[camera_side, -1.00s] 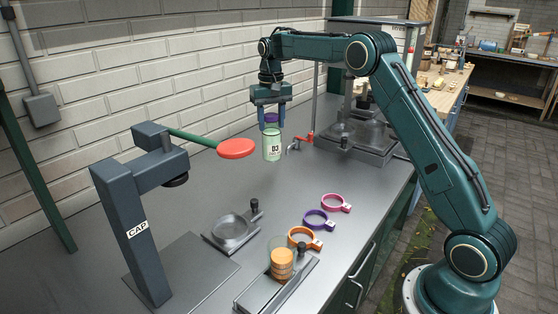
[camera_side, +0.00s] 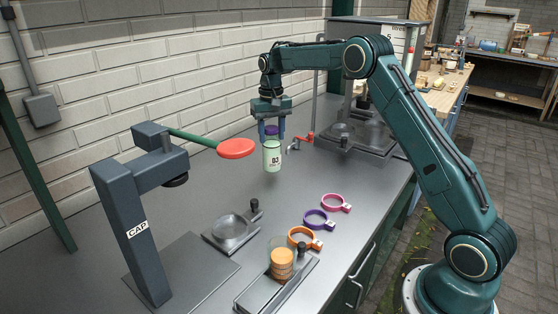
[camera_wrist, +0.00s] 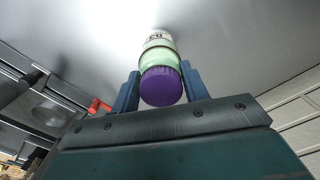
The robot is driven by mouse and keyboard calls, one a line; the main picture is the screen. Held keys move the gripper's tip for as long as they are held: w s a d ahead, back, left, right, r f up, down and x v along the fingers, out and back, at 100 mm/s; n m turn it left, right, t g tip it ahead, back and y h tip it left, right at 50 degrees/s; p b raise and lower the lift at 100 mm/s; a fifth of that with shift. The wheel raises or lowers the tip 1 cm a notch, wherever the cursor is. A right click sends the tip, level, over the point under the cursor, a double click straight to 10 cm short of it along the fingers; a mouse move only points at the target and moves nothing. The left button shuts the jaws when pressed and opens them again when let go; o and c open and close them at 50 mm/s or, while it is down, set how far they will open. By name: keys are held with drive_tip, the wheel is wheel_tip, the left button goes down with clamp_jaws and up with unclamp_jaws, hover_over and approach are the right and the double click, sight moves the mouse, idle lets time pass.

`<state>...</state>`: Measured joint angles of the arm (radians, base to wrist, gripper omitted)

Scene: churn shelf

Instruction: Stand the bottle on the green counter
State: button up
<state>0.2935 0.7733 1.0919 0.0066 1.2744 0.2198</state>
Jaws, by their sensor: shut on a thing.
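The bottle (camera_side: 272,157) is pale green with a white label marked "B3" and a purple cap (camera_side: 271,130). It hangs upright below my gripper (camera_side: 271,133), which is shut on it near the top. In the wrist view the purple cap (camera_wrist: 161,87) faces me between the two blue fingers of my gripper (camera_wrist: 160,78), with the green body beyond. The counter (camera_side: 180,225) has a grey metal top and a green front (camera_side: 385,235). I cannot tell whether the bottle's base touches the counter top.
A capping stand (camera_side: 133,225) with a red-ended lever (camera_side: 236,149) stands at left. A round metal dish fixture (camera_side: 231,228), coloured rings (camera_side: 319,219) and a glass of orange discs (camera_side: 282,262) are in front. A metal rig (camera_side: 360,137) with a red tap stands behind. A brick wall runs along the left.

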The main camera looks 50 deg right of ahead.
drive_tip(key=shift+f, duration=0.1)
idle(0.7)
drive_tip(key=shift+f, duration=1.2)
idle(1.0)
drive_tip(key=o, duration=1.4)
drive_tip(key=shift+f, duration=0.1)
drive_tip(key=shift+c, duration=1)
